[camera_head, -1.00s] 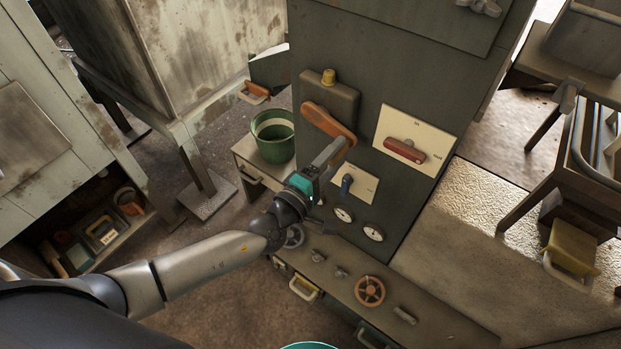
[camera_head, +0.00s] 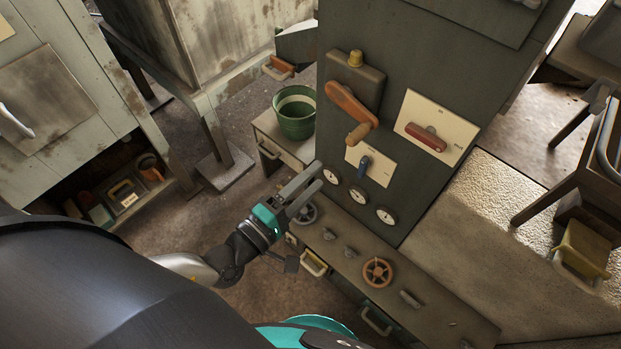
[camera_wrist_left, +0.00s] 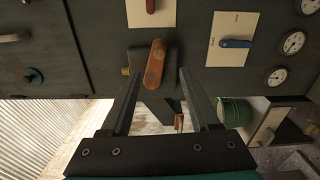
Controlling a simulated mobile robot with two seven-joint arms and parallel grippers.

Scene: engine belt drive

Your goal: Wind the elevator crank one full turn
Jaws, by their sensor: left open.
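The elevator crank (camera_head: 350,103) is an orange arm on a dark box with a yellow knob, on the front of the tall grey cabinet. It slants down to the right in the head view, and its wooden handle (camera_head: 358,134) sticks out from its lower end. My left gripper (camera_head: 318,175) is open and empty, below and left of the handle and apart from it. In the left wrist view the crank (camera_wrist_left: 154,64) appears beyond and between the open fingertips (camera_wrist_left: 159,76). My right gripper is not in view.
A red lever (camera_head: 427,138) and a blue lever (camera_head: 364,163) sit on pale plates beside the crank. Several gauges (camera_head: 359,196) are below them. A console ledge with an orange handwheel (camera_head: 377,272) juts out underneath. A green bucket (camera_head: 295,113) stands left of the cabinet.

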